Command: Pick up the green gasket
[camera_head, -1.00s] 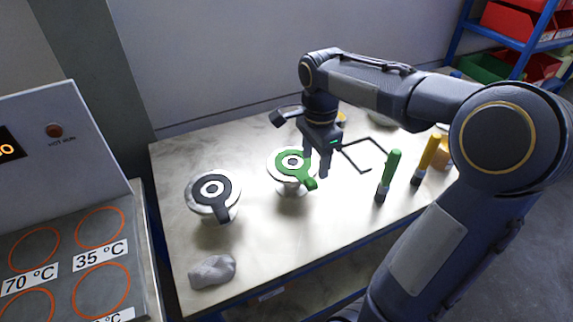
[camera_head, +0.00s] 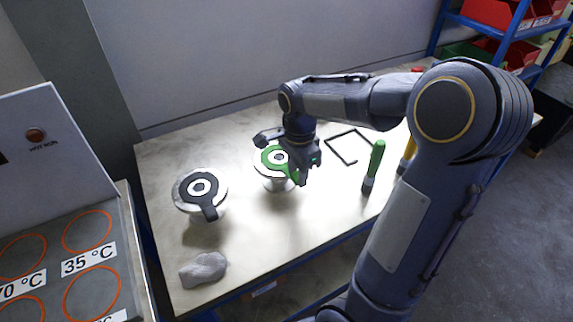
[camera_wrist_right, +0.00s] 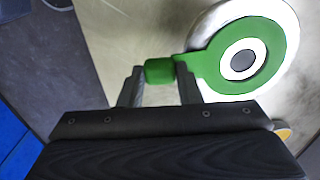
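The green gasket (camera_head: 264,156), a flat ring with a tab, lies on top of a pale flanged vessel (camera_head: 276,183) near the table's middle. In the right wrist view the gasket (camera_wrist_right: 213,60) shows at upper right, its thick tab end pointing left. My right gripper (camera_head: 298,180) is down at the tab. In the right wrist view the fingers of this gripper (camera_wrist_right: 160,78) stand apart, one on each side of the tab end. I cannot tell whether they press on it. My left gripper is not in view.
A second vessel with a dark gasket (camera_head: 201,186) stands to the left. A grey lump (camera_head: 203,269) lies at the front. A green-handled tool (camera_head: 376,160) stands right of my gripper, near a black frame (camera_head: 342,148). A heating panel (camera_head: 60,255) is at far left.

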